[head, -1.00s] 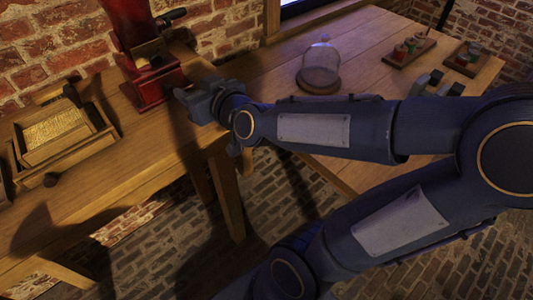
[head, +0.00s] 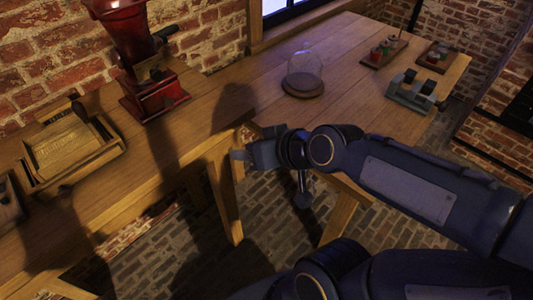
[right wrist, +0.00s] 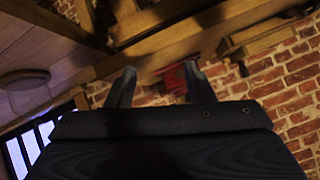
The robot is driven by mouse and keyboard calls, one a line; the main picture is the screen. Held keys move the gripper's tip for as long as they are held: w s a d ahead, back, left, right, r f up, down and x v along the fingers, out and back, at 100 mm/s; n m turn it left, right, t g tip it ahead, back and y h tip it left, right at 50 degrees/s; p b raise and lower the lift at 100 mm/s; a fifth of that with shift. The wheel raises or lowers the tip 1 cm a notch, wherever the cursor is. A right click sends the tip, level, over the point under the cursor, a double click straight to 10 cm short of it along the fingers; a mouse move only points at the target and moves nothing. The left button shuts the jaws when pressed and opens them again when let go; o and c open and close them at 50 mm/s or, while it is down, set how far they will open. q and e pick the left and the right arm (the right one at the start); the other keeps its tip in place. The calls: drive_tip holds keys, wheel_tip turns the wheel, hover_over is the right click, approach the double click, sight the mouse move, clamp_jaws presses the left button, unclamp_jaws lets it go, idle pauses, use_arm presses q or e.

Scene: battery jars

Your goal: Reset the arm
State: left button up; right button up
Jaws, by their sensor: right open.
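My right gripper (head: 240,155) is on the arm that comes in from the right. It is in front of the gap between the two tables, apart from the red grinder. In the right wrist view its two fingers (right wrist: 161,82) are spread, with nothing between them; the red grinder (right wrist: 176,78) shows behind them. My left gripper is not in view.
The red grinder (head: 152,93) and a wooden box (head: 73,150) stand on the left table. The right table holds a glass dome (head: 304,68), a grey holder (head: 411,96) and small trays (head: 383,56) with jars. Brick floor shows below.

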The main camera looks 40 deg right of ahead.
drive_tip(key=shift+s+f, duration=0.1)
drive_tip(key=shift+s, duration=0.5)
